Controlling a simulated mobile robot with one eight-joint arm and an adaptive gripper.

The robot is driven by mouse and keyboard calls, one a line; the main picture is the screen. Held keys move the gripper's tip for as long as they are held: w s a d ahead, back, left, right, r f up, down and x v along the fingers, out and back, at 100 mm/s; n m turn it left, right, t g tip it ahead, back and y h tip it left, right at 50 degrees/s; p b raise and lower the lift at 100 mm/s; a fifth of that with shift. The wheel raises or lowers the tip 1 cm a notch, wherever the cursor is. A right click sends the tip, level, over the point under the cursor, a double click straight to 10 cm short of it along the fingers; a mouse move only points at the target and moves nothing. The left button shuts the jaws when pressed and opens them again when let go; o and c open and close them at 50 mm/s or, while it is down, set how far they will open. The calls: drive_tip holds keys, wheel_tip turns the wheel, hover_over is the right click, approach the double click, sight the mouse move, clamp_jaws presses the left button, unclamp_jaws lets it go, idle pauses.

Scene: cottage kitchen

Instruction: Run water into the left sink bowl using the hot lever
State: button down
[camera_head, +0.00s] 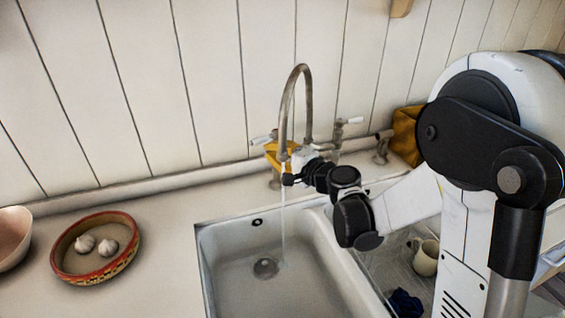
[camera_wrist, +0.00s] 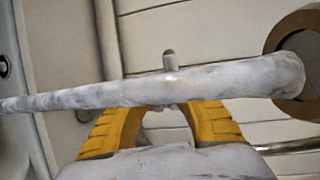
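A metal tap with a tall curved spout (camera_head: 299,75) stands behind the sink. A thin stream of water (camera_head: 283,225) falls from the spout into the white left bowl (camera_head: 225,290), near the drain (camera_head: 265,268). A white-tipped left lever (camera_head: 261,140) and right lever (camera_head: 352,120) stick out from the tap; no hot marking is legible. My gripper (camera_head: 274,150), with yellow fingers, is at the left lever, behind the spout. In the wrist view, a worn grey pipe (camera_wrist: 230,78) crosses in front of the yellow fingers and hides their tips, so their grip is unclear.
A patterned red-rimmed bowl (camera_head: 66,272) with two garlic bulbs sits on the left counter (camera_head: 160,215), beside a pinkish bowl (camera_head: 12,238). A cream mug (camera_head: 425,258) and dark blue cloth (camera_head: 405,303) lie right of the sink bowl. The plank wall (camera_head: 200,80) is close behind the tap.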

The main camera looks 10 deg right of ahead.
drive_tip(key=shift+w+a+r, duration=0.15)
drive_tip(key=shift+w+a, duration=0.25)
drive_tip(key=shift+w, duration=0.15)
drive_tip(key=shift+w+a, duration=0.7)
drive_tip(key=shift+a, duration=0.1)
drive_tip(key=shift+b, duration=0.3)
